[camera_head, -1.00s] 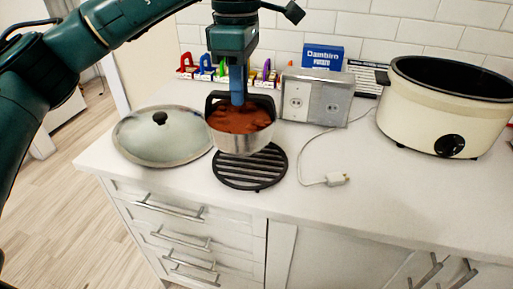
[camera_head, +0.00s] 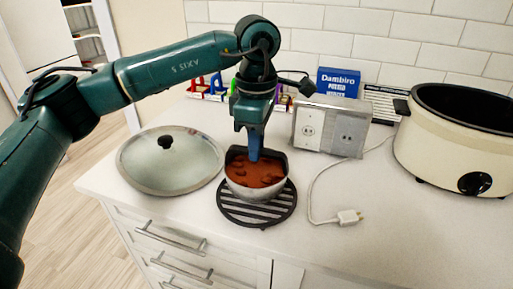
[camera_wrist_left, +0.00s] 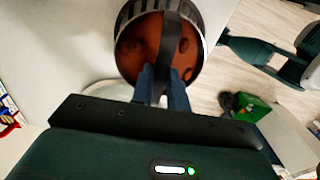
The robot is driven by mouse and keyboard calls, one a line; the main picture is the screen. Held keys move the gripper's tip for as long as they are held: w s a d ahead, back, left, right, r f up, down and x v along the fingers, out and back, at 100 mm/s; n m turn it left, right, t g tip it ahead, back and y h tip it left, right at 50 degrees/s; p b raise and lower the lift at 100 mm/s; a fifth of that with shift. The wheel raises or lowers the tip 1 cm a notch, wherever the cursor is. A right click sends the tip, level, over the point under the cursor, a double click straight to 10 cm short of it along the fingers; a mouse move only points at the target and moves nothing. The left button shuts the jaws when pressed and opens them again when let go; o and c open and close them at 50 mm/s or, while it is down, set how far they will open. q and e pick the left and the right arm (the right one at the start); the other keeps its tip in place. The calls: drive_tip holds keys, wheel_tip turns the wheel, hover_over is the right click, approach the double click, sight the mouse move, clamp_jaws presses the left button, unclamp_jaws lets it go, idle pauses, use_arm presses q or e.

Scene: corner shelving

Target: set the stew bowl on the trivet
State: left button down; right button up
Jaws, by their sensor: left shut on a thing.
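The stew bowl (camera_head: 256,177) is a metal bowl of reddish-brown stew with a dark handle arching over it. It is over the black slatted trivet (camera_head: 257,213), covering the trivet's back part; I cannot tell whether they touch. My left gripper (camera_head: 254,155) comes down from above with its blue fingers shut on the bowl's handle. In the left wrist view the fingers (camera_wrist_left: 162,88) pinch the dark handle band across the stew bowl (camera_wrist_left: 140,47). My right gripper is not in view.
A domed lid (camera_head: 170,160) lies left of the trivet. An outlet box (camera_head: 330,126) with a cord and plug (camera_head: 348,217) stands behind right. A cream slow cooker (camera_head: 455,150) is at the right. A blue box (camera_head: 337,85) and colored items line the wall.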

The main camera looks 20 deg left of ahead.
use_arm(q)
drive_tip(key=shift+f, duration=0.7)
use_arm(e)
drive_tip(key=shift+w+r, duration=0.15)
use_arm(q)
drive_tip(key=shift+f, duration=0.1)
drive_tip(key=c, duration=1.4)
unclamp_jaws()
drive_tip(key=shift+o, duration=0.2)
wheel_tip(320, 180, up, 12)
